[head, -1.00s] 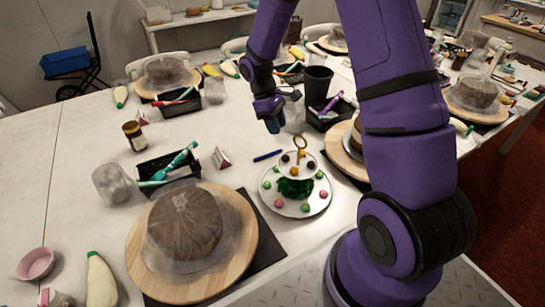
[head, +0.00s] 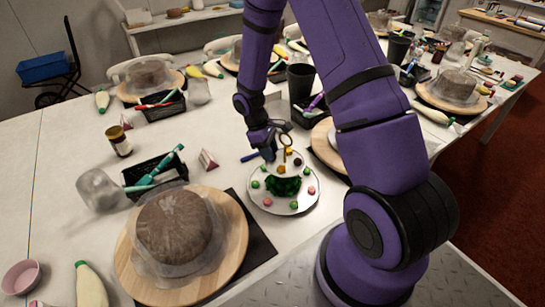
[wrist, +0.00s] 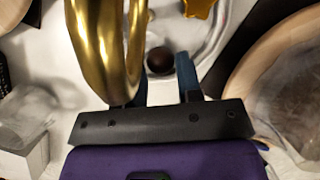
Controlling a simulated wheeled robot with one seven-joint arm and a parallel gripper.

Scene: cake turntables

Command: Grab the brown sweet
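A two-tier white stand (head: 287,210) with a gold ring handle holds several coloured sweets. In the wrist view a dark brown sweet (wrist: 160,60) lies on the white plate between the fingertips of my gripper (wrist: 165,75). The blue fingers are open, and clear space shows around the sweet. The gold ring handle (wrist: 98,50) looms close on the left and covers part of the left finger. In the head view my gripper (head: 268,152) is at the left side of the upper tier. One brown sweet (head: 298,162) shows to its right; the gripper hides the sweet between its fingers.
A wrapped brown cake (head: 175,225) on a wooden turntable (head: 235,250) stands at the front left. A black tray with teal tools (head: 150,172) and a clear cup lie left. A black cup (head: 300,82) stands behind. An orange-yellow sweet (wrist: 198,8) sits nearby.

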